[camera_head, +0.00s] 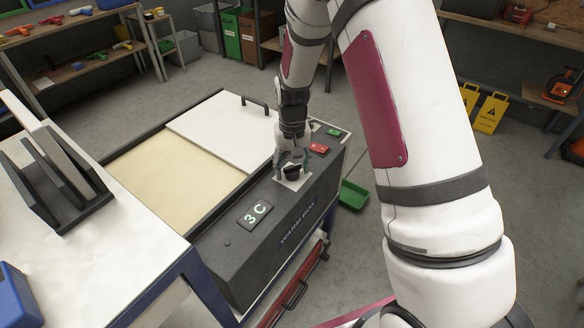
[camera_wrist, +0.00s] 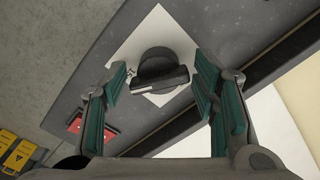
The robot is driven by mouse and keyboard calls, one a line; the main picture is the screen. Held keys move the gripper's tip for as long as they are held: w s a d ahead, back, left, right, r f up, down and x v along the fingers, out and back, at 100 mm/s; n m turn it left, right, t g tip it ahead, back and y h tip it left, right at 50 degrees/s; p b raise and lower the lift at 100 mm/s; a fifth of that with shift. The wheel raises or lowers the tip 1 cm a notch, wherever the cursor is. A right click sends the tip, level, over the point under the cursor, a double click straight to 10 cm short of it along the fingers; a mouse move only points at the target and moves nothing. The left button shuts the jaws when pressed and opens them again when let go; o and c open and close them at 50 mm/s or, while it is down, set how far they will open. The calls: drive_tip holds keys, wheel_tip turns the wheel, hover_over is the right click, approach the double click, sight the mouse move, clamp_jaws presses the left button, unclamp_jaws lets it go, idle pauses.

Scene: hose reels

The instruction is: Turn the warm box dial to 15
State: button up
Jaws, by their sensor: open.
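The warm box (camera_head: 262,232) is a dark grey chest with "WARM BOX" on its front. Its black dial (camera_head: 292,172) sits on a white square plate on the top panel. In the wrist view the dial (camera_wrist: 160,70) shows a raised bar grip, with the plate (camera_wrist: 140,40) around it. A display (camera_head: 254,213) on the panel reads "3C". My gripper (camera_head: 292,172) points down over the dial. In the wrist view my gripper (camera_wrist: 162,92) is open, its two green-padded fingers on either side of the dial, with gaps visible. The dial's scale marks are mostly hidden.
A red button (camera_head: 319,148) and a green button (camera_head: 334,132) lie beyond the dial. A white lid (camera_head: 215,130) with a handle partly covers the box. A white table (camera_head: 90,250) with a dark rack stands at left. Yellow signs (camera_head: 490,112) stand at right.

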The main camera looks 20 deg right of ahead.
sight(292, 167)
wheel_tip(292, 167, up, 12)
drive_tip(key=shift+f, duration=0.25)
drive_tip(key=shift+r, duration=0.1)
idle(0.4)
drive_tip(key=s+r+n+t+p, duration=0.1)
drive_tip(key=s+r+t+p, duration=0.2)
drive_tip(key=s+r, duration=1.8)
drive_tip(key=s+n+t, duration=0.1)
drive_tip(key=s, duration=1)
drive_tip(key=shift+d+f+p, duration=0.2)
drive_tip(key=shift+f+p, duration=0.1)
drive_tip(key=shift+f, duration=0.1)
